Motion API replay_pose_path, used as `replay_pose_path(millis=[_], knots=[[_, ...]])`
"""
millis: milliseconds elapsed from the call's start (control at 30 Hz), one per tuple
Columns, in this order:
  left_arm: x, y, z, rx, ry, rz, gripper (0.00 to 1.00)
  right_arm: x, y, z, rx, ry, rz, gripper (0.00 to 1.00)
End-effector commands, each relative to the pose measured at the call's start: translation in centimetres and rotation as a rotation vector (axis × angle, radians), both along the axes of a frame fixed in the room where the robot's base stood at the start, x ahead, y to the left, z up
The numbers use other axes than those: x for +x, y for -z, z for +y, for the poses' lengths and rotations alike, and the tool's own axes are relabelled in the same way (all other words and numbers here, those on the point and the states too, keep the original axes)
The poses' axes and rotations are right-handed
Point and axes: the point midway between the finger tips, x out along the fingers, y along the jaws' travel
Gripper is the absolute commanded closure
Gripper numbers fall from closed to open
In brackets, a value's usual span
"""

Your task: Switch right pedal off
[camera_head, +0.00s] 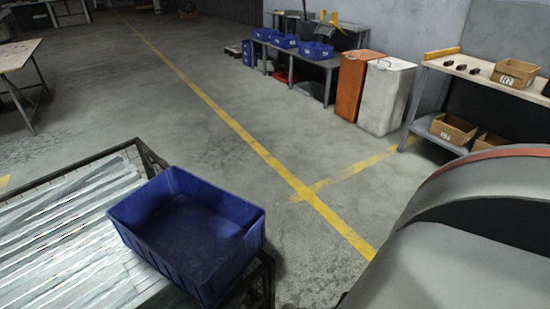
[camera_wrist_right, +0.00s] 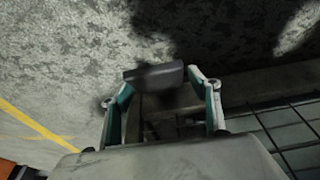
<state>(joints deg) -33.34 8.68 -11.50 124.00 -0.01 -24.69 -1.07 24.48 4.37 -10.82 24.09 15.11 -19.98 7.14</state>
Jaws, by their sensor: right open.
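No pedal can be made out for certain in either view. My right gripper (camera_wrist_right: 166,90) shows in the right wrist view with its two green-and-grey fingers spread apart, so it is open. A dark grey block (camera_wrist_right: 153,76) shows between and just beyond the fingers, near the left one. I cannot tell whether it is a separate thing or part of the gripper, or whether it touches the fingers. Grey concrete floor lies beyond it, with a dark shadow. My left gripper is in neither view.
A blue bin (camera_head: 190,235) stands on a crate of long galvanized pieces (camera_head: 60,235) at lower left. A dark wire mesh (camera_wrist_right: 290,130) is right of the gripper. A workbench (camera_head: 440,62), white bin (camera_head: 386,95) and orange bin (camera_head: 352,85) stand at the right. The middle floor is clear.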

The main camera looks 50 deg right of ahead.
Motion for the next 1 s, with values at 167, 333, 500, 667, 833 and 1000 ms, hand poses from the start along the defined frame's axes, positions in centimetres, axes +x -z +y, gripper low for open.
replay_pose_path(millis=[167,333,500,667,833,1000], knots=[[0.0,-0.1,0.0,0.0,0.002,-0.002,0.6,-0.2,-0.4,0.0,0.003,-0.001,-0.001,0.39],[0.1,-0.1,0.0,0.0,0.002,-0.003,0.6,-0.4,-1.2,0.0,0.003,-0.001,-0.001,0.39],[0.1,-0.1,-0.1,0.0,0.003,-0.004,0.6,-0.8,-2.3,0.0,0.001,0.0,-0.002,0.39],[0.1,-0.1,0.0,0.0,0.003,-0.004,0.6,-1.1,-3.6,0.0,0.001,0.001,-0.003,0.39],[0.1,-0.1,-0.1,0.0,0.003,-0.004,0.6,-1.6,-5.2,0.0,0.0,0.0,-0.002,0.39],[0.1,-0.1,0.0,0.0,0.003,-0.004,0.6,-2.2,-7.1,0.0,0.0,-0.001,-0.002,0.39]])
